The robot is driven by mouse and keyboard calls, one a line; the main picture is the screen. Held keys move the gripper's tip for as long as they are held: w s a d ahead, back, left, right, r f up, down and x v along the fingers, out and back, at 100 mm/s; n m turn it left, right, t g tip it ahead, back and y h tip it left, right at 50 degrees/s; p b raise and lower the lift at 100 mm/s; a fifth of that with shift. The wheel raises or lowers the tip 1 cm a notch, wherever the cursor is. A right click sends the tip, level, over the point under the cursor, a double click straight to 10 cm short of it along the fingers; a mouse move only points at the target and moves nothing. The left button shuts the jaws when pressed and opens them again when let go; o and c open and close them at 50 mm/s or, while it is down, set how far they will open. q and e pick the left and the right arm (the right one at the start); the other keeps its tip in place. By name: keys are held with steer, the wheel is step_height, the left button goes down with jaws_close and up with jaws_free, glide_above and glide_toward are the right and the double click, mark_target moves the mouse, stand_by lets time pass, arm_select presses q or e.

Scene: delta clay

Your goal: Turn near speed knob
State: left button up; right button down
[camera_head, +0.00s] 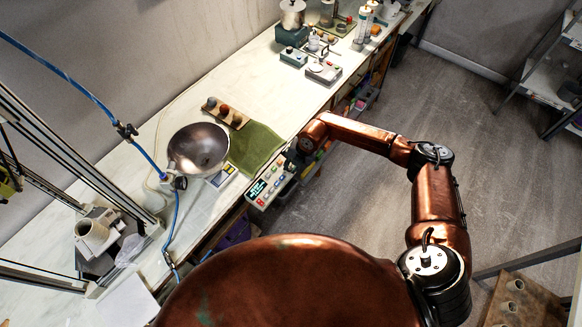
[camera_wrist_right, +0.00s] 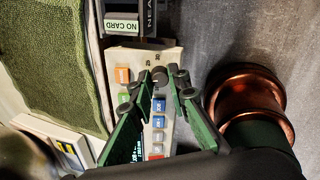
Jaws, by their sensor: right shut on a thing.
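The control panel (camera_head: 262,190) is a pale box with colored buttons and a small screen at the bench's front edge. It also shows in the right wrist view (camera_wrist_right: 150,60), where a small dark round knob (camera_wrist_right: 159,76) sits near its upper end. My right gripper (camera_wrist_right: 160,80) has its two green fingers closed around this knob, one on each side. In the head view the right gripper (camera_head: 289,160) is at the far end of the panel and hides the knob there. My left gripper is not in view.
A green cloth (camera_head: 256,148) and a metal bowl (camera_head: 198,148) on a scale lie behind the panel. A wooden rack (camera_head: 225,113) with knob-like pieces stands further back.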

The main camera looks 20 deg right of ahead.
steer(key=n+b, duration=0.2)
steer(key=n, duration=0.2)
steer(key=shift+f, duration=0.1)
steer(key=n+b, duration=0.2)
steer(key=n, duration=0.2)
steer(key=shift+b, duration=0.3)
steer(key=n+b, duration=0.2)
steer(key=n, duration=0.1)
steer(key=shift+a+h, duration=0.1)
steer(key=shift+h, duration=0.2)
steer(key=shift+n+b, duration=1)
steer(key=shift+n, duration=0.7)
steer(key=c, duration=1.8)
jaws_free()
steer(key=v, duration=1.2)
steer(key=shift+s+a, duration=0.1)
